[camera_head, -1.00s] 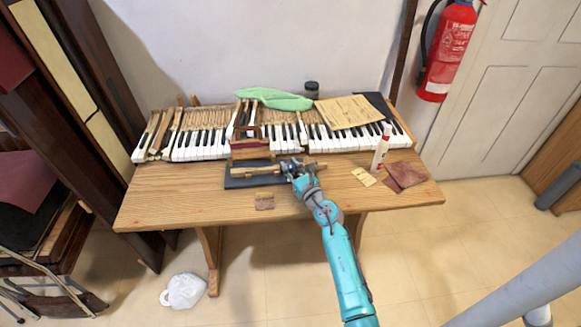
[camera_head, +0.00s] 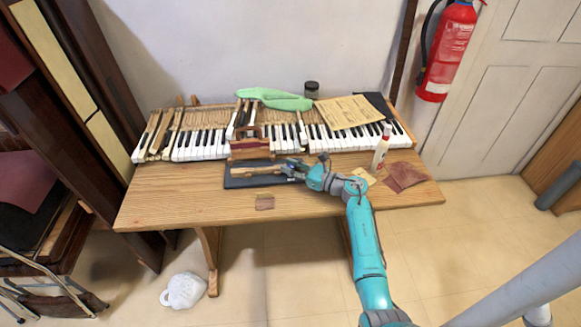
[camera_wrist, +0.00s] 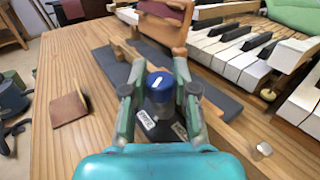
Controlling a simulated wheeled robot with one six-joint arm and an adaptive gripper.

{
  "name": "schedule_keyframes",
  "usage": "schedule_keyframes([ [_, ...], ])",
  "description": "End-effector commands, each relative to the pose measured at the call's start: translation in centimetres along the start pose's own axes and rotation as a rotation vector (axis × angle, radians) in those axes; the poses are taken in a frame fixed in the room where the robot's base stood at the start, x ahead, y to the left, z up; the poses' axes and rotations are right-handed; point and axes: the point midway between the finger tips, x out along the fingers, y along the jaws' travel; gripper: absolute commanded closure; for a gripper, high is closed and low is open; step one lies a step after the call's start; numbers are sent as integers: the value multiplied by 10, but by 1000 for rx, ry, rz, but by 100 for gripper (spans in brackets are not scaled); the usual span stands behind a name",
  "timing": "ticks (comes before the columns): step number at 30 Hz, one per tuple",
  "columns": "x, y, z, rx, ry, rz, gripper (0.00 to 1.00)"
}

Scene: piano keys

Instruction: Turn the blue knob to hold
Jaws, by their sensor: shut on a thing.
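The blue knob (camera_wrist: 159,83) shows in the wrist view, with a small white mark on its top and a dark grey body below. My gripper (camera_wrist: 159,96) has one finger on each side of the knob and is shut on it. Small white labels (camera_wrist: 146,118) sit on the fixture beneath, too small to read. In the head view, my gripper (camera_head: 294,171) is low at the right end of the dark blue-grey board (camera_head: 235,182); it hides the knob there.
Piano keys (camera_head: 200,146) run along the back of the wooden table (camera_head: 170,205). A wooden piece lies on the board. The table's front left is clear.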

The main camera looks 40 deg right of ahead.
Motion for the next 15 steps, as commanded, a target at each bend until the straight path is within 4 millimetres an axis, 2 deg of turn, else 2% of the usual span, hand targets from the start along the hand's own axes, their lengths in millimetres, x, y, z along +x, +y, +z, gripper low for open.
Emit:
schedule_keyframes([
  [6,0,-1,0,-1,1,127,100],
  [15,0,0,-1,1,1,211,100],
])
